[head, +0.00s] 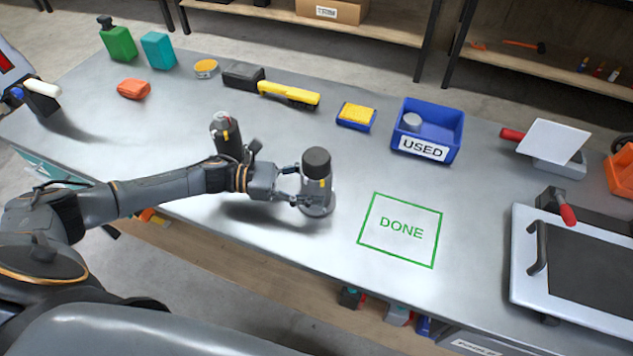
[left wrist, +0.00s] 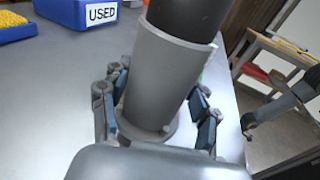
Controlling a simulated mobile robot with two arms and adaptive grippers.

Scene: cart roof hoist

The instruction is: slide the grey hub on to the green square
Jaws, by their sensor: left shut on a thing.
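The grey hub (head: 318,188) stands upright on the metal table, with a wide round flange at its base and a black top. My left gripper (head: 303,190) is shut on the hub from its left side. In the left wrist view the fingers lie on both sides of the hub's grey body (left wrist: 165,80). The green square (head: 401,229), an outline with the word DONE inside, lies flat on the table to the right of the hub, apart from it. My right gripper is not seen.
A blue bin (head: 429,128) marked USED stands behind the green square, with a yellow sponge (head: 356,115) to its left. A framed panel (head: 575,265) lies to the right. The table between hub and square is clear. A dark bottle (head: 226,137) stands behind my left arm.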

